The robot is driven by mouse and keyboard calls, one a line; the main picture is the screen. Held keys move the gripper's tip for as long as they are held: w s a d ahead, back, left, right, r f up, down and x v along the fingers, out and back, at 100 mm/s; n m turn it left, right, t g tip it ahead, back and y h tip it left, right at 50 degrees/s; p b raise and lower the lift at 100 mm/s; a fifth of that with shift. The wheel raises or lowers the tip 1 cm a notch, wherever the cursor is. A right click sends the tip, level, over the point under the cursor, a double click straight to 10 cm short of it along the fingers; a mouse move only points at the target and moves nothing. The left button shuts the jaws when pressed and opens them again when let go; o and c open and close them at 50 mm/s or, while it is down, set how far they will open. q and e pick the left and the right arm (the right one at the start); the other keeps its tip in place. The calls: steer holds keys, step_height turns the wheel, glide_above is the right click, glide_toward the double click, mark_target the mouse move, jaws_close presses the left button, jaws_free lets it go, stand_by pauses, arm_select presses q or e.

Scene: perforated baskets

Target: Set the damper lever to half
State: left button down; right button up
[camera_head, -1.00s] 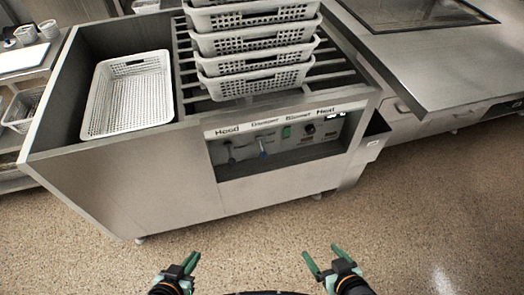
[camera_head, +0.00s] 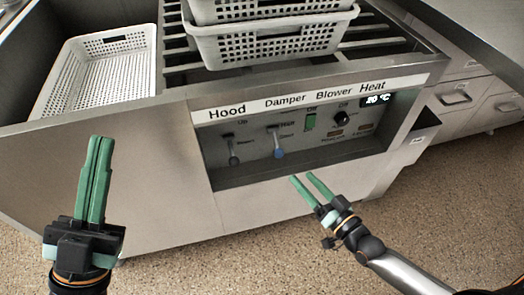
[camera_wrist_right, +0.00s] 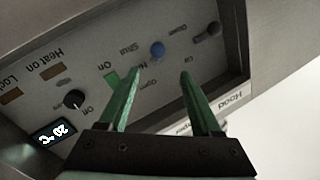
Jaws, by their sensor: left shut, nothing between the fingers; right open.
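The damper lever (camera_head: 278,153) has a blue tip and hangs downward on the recessed control panel, under the label "Damper". Its blue tip also shows in the right wrist view (camera_wrist_right: 157,50), beyond and between my fingers. Small markings beside it are hard to read. My right gripper (camera_head: 301,176) is open and empty, just in front of the panel recess and slightly below and right of the lever, apart from it. My left gripper (camera_head: 101,140) is shut and empty, in front of the cabinet's left part.
The hood lever (camera_head: 233,160) is left of the damper lever. A green blower switch (camera_head: 310,122), a heat knob (camera_head: 341,118) and a temperature display (camera_head: 377,99) are to the right. The recess has a protruding lower ledge. White perforated baskets (camera_head: 265,46) stand on top.

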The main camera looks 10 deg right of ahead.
mark_target(283, 154)
arm_select(q)
steer(key=f+b, duration=0.1)
steer(key=f+h+b, duration=0.1)
steer(key=b, duration=0.1)
steer(key=shift+s+d+f, duration=0.1)
steer(key=shift+s+f, duration=0.2)
steer(key=shift+s, duration=0.05)
arm_select(e)
steer(key=x, duration=1.3)
steer(key=shift+w+d, duration=0.2)
steer(key=shift+w, duration=0.1)
steer(key=shift+c, duration=0.2)
arm_select(q)
steer(key=shift+m, duration=0.3)
arm_select(e)
jaws_close()
